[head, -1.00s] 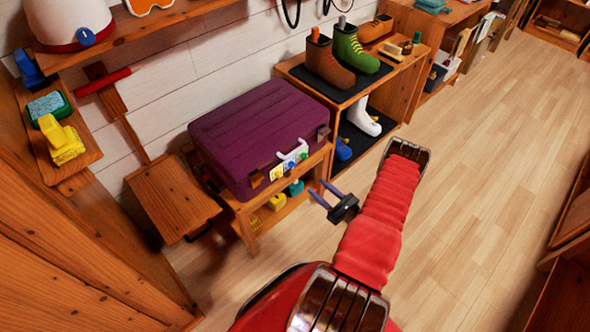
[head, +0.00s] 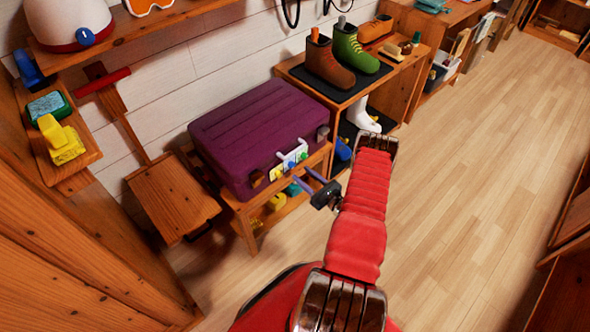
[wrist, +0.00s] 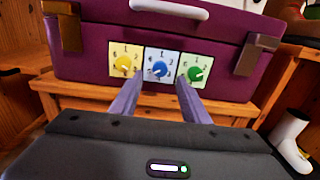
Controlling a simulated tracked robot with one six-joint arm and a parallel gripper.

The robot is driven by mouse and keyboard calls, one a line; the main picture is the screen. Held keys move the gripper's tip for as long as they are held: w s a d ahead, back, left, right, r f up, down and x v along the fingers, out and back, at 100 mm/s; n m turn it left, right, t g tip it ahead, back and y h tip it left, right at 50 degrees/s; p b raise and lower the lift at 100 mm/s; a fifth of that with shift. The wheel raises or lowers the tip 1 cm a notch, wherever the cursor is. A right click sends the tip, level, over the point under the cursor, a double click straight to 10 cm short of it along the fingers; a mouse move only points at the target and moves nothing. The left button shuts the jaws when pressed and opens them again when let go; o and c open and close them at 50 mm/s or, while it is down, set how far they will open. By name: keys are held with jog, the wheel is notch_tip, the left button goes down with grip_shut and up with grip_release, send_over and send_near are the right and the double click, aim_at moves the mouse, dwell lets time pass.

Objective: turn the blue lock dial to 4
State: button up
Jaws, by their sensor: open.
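A blue lock dial (wrist: 160,68) sits on a pale blue plate with small numbers, in the middle of three dials on the suitcase front. Which number its pointer faces is too small to tell for sure. A yellow dial (wrist: 124,63) is to its left and a green dial (wrist: 195,73) to its right. The purple suitcase (head: 255,130) lies closed on a wooden bench. My gripper (wrist: 158,82) is open and empty, its two fingers pointing at the suitcase, one on each side of the blue dial's line. It also shows in the head view (head: 302,176), just in front of the dials.
The wooden bench (wrist: 85,95) juts out below the suitcase front. A white handle (wrist: 168,9) is above the dials, with latches at both sides. A shoe rack (head: 385,95) with boots stands to the right. The floor (head: 460,200) at right is clear.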

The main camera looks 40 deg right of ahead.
aim_at(292, 165)
jog(key=shift+w, duration=2.7)
jog(key=shift+c, duration=0.3)
